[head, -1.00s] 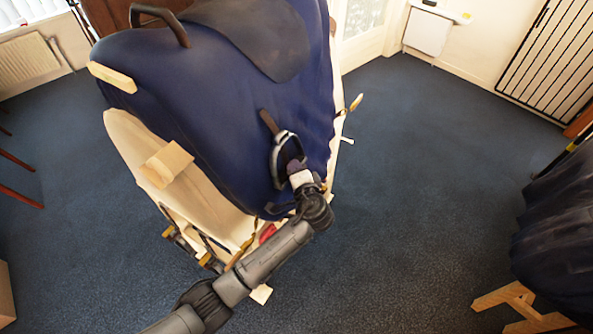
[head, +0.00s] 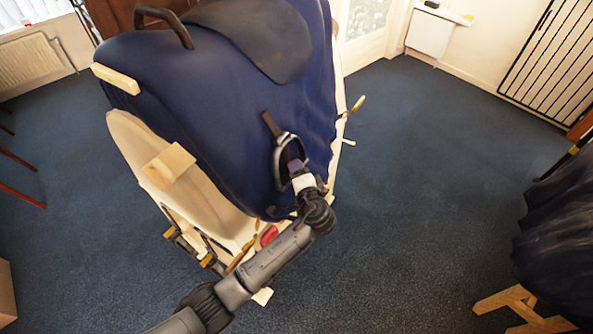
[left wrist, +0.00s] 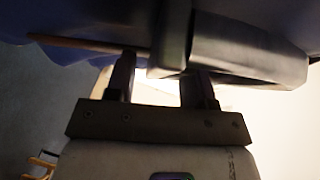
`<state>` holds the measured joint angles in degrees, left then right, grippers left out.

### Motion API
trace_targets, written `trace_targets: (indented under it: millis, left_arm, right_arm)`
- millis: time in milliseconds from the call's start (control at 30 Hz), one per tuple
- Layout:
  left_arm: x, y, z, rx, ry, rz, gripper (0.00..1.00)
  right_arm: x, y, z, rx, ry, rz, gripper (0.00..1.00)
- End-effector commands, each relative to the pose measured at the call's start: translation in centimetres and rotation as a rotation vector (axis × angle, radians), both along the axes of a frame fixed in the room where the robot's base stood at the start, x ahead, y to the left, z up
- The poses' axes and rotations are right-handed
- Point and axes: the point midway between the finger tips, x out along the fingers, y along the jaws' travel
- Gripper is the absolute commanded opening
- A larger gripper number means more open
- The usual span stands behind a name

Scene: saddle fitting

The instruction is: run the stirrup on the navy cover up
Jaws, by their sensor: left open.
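The navy cover (head: 225,130) drapes over a pale wooden stand. The stirrup (head: 278,163), a dark loop with a bright edge, hangs against the cover's side from a short brown strap (head: 271,124). My left gripper (head: 294,163) is at the stirrup's lower part, its fingers overlapping the loop in the head view. In the left wrist view my left gripper (left wrist: 160,82) is open, its two fingers apart. A broad grey bar, seemingly part of the stirrup (left wrist: 245,50), lies just beyond the fingertips. Whether they touch it, I cannot tell. My right gripper is not in view.
The wooden stand (head: 200,200) has a protruding block (head: 168,163) and metal fittings near my left arm. A dark curved handle (head: 163,20) tops the cover. Another dark-draped stand (head: 560,235) is at the right. Blue carpet between them is clear.

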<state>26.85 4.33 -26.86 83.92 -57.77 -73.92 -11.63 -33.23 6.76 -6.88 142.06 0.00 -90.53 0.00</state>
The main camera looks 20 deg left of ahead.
Motion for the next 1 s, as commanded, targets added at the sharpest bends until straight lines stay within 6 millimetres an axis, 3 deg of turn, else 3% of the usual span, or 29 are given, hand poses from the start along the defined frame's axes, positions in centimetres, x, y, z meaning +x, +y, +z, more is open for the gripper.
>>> trace_targets:
  millis: [600,1000]
  left_arm:
    - [-7.9,-7.3,2.0,-0.002,0.001,-0.001,0.49]
    - [-9.5,-8.7,2.4,0.0,0.0,-0.001,0.49]
  right_arm:
    - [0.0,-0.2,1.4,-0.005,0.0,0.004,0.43]
    - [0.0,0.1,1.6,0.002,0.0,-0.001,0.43]
